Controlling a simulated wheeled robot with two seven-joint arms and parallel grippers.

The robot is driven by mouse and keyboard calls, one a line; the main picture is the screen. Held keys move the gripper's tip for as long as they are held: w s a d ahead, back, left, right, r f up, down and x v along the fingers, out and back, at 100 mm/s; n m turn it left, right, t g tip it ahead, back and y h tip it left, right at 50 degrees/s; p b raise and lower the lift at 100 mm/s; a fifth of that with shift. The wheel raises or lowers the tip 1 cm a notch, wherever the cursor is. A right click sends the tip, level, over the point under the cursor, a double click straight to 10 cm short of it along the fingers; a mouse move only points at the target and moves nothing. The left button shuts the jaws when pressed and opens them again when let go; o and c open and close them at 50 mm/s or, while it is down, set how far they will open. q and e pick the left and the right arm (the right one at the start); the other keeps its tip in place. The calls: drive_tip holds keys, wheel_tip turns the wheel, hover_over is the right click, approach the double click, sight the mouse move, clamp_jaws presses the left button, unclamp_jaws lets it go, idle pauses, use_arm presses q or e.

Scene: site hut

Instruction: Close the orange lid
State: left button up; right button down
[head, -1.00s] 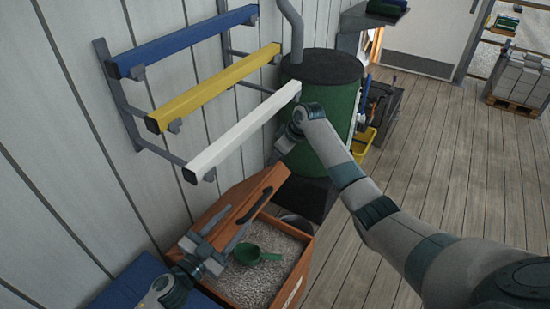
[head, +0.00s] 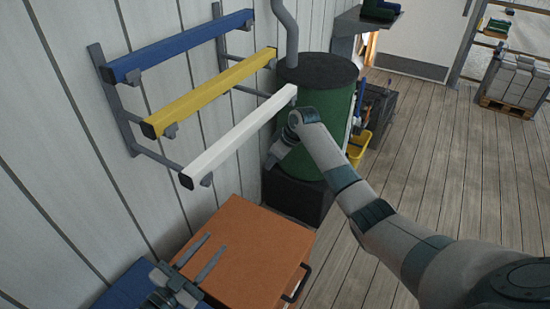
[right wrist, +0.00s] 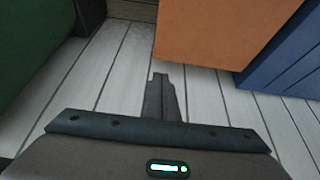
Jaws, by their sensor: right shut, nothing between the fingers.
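The orange lid (head: 255,245) lies flat over the top of its box in the head view, with a dark handle (head: 297,284) at its front right edge. The grit and green scoop are hidden under it. The orange surface also shows at the top of the right wrist view (right wrist: 225,30). My left gripper (head: 214,243) is above the lid's left part, its two fingers apart with nothing between them; I cannot tell whether it touches the lid. My right gripper (right wrist: 160,78) is shut and empty, held near the wall and the green drum.
Blue (head: 180,47), yellow (head: 215,90) and white (head: 240,137) bars rest on wall brackets above the lid. A green drum (head: 335,110) stands behind. A blue box (head: 128,285) is beside the lid at the left.

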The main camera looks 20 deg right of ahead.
drive_tip(key=shift+r, duration=0.1)
drive_tip(key=b+v, duration=0.3)
drive_tip(key=v, duration=1.4)
drive_tip(key=shift+s, duration=0.15)
drive_tip(key=shift+s+d, duration=0.1)
